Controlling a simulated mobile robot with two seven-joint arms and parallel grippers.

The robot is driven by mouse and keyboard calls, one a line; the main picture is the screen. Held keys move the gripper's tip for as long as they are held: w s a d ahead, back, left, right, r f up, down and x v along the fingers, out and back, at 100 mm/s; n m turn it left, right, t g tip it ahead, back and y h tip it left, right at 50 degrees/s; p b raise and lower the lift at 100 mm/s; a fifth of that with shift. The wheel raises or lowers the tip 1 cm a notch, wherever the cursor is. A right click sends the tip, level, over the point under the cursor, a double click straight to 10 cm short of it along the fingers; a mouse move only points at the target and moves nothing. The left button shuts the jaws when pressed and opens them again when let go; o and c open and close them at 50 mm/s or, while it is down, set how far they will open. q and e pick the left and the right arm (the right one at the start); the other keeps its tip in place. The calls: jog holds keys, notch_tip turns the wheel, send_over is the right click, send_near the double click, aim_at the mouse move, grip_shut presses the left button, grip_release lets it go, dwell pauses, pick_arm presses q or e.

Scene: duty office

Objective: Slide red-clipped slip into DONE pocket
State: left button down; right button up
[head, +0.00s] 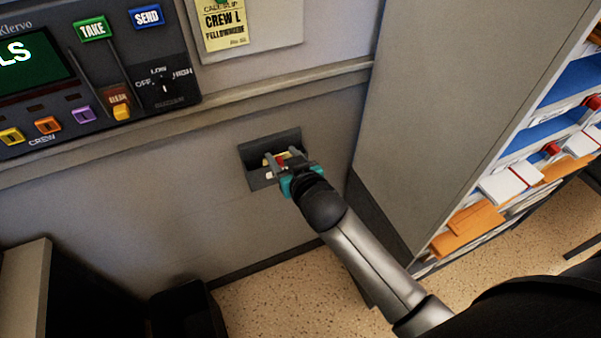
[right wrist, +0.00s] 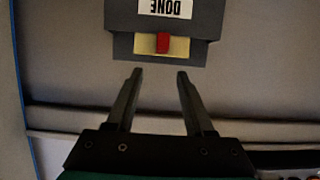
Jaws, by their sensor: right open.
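The dark grey DONE pocket (head: 254,150) is set on the low wall left of the shelf unit. In the right wrist view the DONE pocket (right wrist: 207,20) shows its white label upside down. A yellow slip (right wrist: 179,46) with a red clip (right wrist: 163,42) sits at the pocket, its edge sticking out; how deep it goes is hidden. My right gripper (head: 281,157) is at the pocket in the head view. In the right wrist view its two fingers (right wrist: 160,74) are open and empty, just short of the slip and clip. My left gripper is not in view.
A console (head: 100,75) with TAKE and SEND buttons is at the upper left. A yellow call slip (head: 224,25) is on a panel above the ledge (head: 290,78). A shelf unit (head: 440,100) with papers and orange folders stands close on the right. A dark bin (head: 187,312) is below.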

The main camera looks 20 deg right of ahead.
pick_arm(q)
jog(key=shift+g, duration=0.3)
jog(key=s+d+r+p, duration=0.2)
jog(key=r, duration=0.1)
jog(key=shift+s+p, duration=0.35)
jog(key=shift+p, duration=0.05)
pick_arm(e)
jog(key=v, duration=1.2)
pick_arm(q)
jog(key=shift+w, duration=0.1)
pick_arm(e)
jog(key=shift+s, duration=0.1)
jog(key=s+f+n+g, duration=0.1)
jog(key=s+f+g, duration=0.3)
jog(key=f, duration=0.8)
jog(key=s+f+g, duration=0.2)
jog(key=s+f, duration=0.3)
jog(key=f, duration=0.8)
jog(key=s+d+f+g, duration=0.1)
jog(key=s+f+g, duration=0.1)
jog(key=s+f, duration=0.3)
jog(key=s+d+f+g, duration=0.1)
jog(key=s+f, duration=0.4)
jog(key=s, duration=0.5)
jog(key=s+d+f+n+g, duration=0.1)
jog(key=s+f+g, duration=0.3)
jog(key=s, duration=0.4)
jog(key=shift+s+d+f, duration=0.35)
jog(key=shift+d+f, duration=0.1)
jog(key=shift+f, duration=0.25)
